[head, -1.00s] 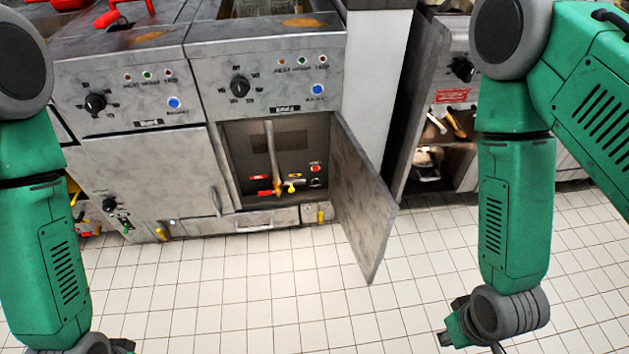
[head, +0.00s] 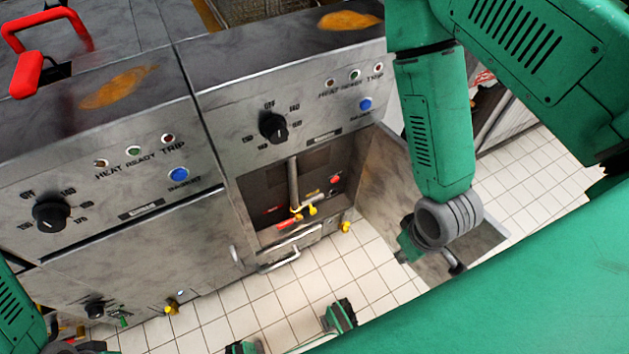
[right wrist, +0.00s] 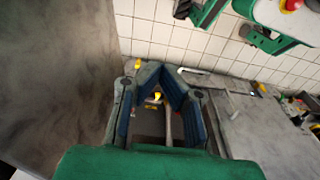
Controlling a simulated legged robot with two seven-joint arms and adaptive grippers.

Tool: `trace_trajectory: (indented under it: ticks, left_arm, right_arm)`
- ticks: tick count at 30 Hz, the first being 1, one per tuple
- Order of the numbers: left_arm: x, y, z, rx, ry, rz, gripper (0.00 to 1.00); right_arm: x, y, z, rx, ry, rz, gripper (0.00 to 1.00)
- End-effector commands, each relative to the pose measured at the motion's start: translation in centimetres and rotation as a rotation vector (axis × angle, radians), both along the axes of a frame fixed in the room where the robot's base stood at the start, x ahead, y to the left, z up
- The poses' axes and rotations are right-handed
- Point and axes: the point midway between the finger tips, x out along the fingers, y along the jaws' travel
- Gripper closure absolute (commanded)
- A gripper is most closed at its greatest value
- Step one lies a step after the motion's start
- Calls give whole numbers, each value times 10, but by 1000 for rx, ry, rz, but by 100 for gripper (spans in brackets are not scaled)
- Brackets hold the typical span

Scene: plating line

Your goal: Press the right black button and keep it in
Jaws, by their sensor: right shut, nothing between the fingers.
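Inside the open cabinet (head: 266,225) of the right fryer, a red button (head: 336,179) shows on the right of the back panel. A small dark spot lies just below it, too small to tell clearly as a black button. The fryer fronts also carry black knobs, a left one (head: 50,214) and a right one (head: 273,127). My right gripper (head: 407,245) is in front of the open door, right of the cabinet and apart from it. In the right wrist view its fingers (right wrist: 158,70) meet, empty, with the cabinet interior behind them. Only my left arm shows at the left edge.
The cabinet door (head: 385,180) stands open on the right, partly behind my right arm. Inside are a vertical pipe (head: 293,182) and a yellow valve handle (head: 312,210). A drawer handle (head: 280,262) sticks out below.

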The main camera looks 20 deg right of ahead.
Motion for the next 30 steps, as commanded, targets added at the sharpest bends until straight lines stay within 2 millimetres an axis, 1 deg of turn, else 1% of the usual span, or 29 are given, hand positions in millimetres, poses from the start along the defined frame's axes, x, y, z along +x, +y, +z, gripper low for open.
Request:
trace_trajectory:
  ticks: [12,14,16,17,20,21,23,24,26,27,29,30]
  left_arm:
    - [-1,-1,-1,-1,2,-2,63]
    - [-1,-1,-4,-1,2,-2,63]
    - [-1,-1,-11,-1,2,-1,63]
    - [-1,-1,-15,-1,2,-1,63]
    - [-1,-1,-33,0,1,-1,63]
    - [-1,-1,-43,0,1,-1,63]
    - [-1,-1,-57,0,1,-1,63]
    - [-1,-1,-68,0,1,-1,63]
    - [-1,-1,-83,-1,1,-1,63]
    - [-1,-2,-93,-1,1,-1,63]
    - [-1,-2,-108,-1,1,-1,63]
    - [-1,-2,-118,-1,1,-1,63]
  right_arm:
    - [-1,-1,-2,-1,-2,-3,100]
    - [3,0,-8,-3,-14,-7,100]
    - [14,1,-25,-5,-45,-16,100]
    - [21,2,-35,-7,-64,-23,100]
    - [53,2,-82,-12,-154,-57,100]
    - [69,2,-104,-17,-201,-76,100]
    - [94,1,-140,-26,-278,-110,100]
    - [111,0,-163,-33,-333,-137,100]
    - [136,-3,-198,-46,-418,-178,100]
    - [153,-5,-220,-56,-476,-207,100]
    - [174,-10,-251,-75,-562,-252,100]
    - [187,-13,-270,-91,-618,-284,100]
